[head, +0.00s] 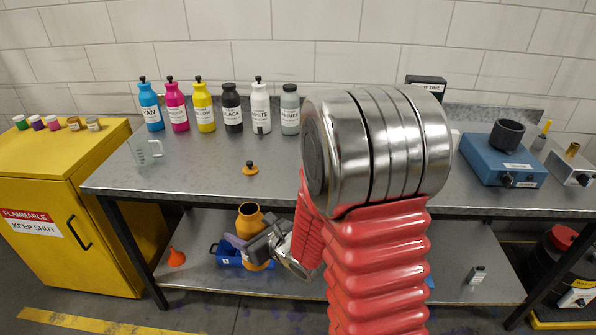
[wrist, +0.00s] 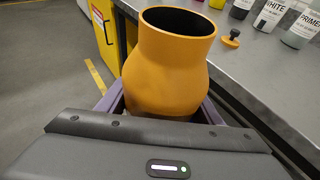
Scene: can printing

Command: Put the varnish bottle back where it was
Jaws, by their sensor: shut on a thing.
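The varnish bottle, taken to be the orange bottle (head: 250,217) with no cap on, is held in front of the table's front edge, its open mouth up. In the wrist view the bottle (wrist: 165,65) fills the middle, and its dark inside shows. My gripper (head: 254,247) is shut around its lower body; purple fingers (wrist: 108,100) show at its sides. An orange cap (head: 250,169) with a black knob lies on the tabletop near the front edge; it also shows in the wrist view (wrist: 231,41).
Several bottles stand along the back of the metal table (head: 205,172), ending with the grey PRIMER bottle (head: 290,112). A clear beaker (head: 146,151) stands at left. A blue bin (head: 227,256) and orange funnel (head: 176,257) are on the lower shelf. A yellow cabinet (head: 80,190) stands left.

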